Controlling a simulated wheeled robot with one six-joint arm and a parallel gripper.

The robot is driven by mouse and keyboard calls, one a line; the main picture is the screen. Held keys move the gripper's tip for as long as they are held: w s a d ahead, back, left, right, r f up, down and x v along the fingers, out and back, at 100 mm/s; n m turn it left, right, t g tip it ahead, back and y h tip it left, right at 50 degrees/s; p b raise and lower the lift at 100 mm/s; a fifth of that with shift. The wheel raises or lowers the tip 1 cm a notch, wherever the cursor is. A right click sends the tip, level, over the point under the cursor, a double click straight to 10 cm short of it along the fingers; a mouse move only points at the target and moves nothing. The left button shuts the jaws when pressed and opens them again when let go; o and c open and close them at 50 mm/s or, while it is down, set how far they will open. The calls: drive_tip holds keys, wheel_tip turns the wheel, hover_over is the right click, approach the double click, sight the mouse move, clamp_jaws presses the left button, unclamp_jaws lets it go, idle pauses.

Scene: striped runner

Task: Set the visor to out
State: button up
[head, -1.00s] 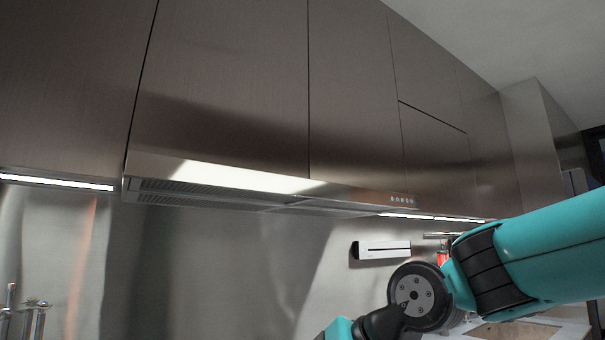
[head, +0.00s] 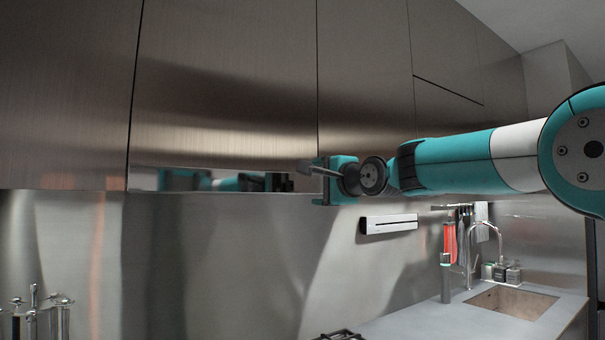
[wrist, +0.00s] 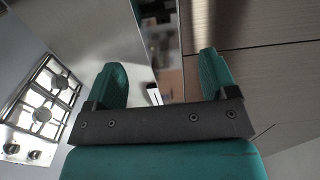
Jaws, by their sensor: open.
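The visor (head: 225,181) is the shiny metal strip of the range hood under the wall cabinets. It reflects my teal arm in the head view. Its underside is not visible from here, and I cannot tell how far it is pulled out. My gripper (head: 322,184) is raised to the visor's height at its right end, overlapping that end in the picture. In the wrist view my gripper (wrist: 163,78) is open, with nothing seen held between its teal fingers. A reflective strip, seemingly the visor (wrist: 160,28), runs beyond and between the fingertips; contact cannot be judged.
Cabinet fronts (head: 225,80) are above the visor. A white wall-mounted device (head: 388,223) is below my arm. A sink (head: 512,302) with a faucet is at the right. A gas hob (wrist: 45,105) shows in the wrist view.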

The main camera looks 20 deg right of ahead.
sight(303, 184)
drive_tip(key=p+x, duration=0.3)
drive_tip(key=x, duration=0.3)
drive_tip(key=shift+w+a+r, duration=0.1)
drive_tip(key=shift+w+r, duration=0.05)
drive_tip(key=shift+w, duration=0.15)
drive_tip(key=shift+w+a, duration=0.2)
drive_tip(key=shift+w, duration=0.4)
